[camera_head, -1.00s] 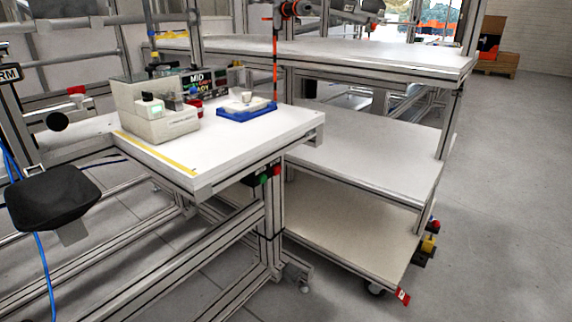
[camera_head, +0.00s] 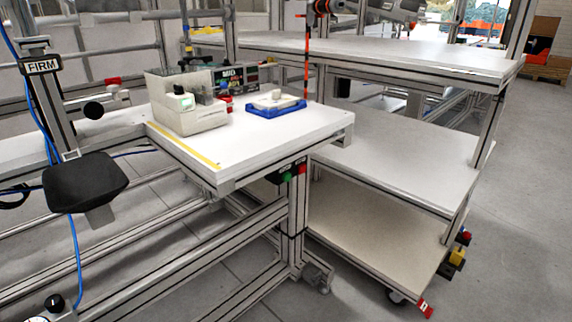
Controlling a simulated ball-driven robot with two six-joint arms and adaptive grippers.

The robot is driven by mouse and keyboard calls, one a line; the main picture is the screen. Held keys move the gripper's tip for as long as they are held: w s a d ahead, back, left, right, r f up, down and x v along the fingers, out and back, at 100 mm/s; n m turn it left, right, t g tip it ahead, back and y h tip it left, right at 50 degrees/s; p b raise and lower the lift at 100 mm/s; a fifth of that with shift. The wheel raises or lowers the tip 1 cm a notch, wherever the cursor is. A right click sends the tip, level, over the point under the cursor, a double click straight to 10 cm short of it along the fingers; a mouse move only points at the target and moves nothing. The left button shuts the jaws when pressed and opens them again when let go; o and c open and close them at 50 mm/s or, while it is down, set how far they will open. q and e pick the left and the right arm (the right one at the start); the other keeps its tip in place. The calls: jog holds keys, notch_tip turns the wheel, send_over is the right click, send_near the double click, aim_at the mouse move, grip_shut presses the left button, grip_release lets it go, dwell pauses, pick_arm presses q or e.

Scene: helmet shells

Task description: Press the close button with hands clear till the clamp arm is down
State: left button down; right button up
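Neither of my grippers shows. A green button (camera_head: 287,177) and a red button (camera_head: 300,168) sit on a dark box under the front edge of the white worktable (camera_head: 235,165); no label is legible, so I cannot tell which one is the close button. I cannot identify the clamp arm with certainty. Nothing visible touches either button.
A pale box-shaped unit (camera_head: 186,118) and a blue tray (camera_head: 262,112) with a white piece (camera_head: 275,98) stand on the worktable. A dark display panel (camera_head: 233,77) is behind. A shelved bench (camera_head: 390,60) stands to the right. Open grey floor (camera_head: 515,230) lies at the far right.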

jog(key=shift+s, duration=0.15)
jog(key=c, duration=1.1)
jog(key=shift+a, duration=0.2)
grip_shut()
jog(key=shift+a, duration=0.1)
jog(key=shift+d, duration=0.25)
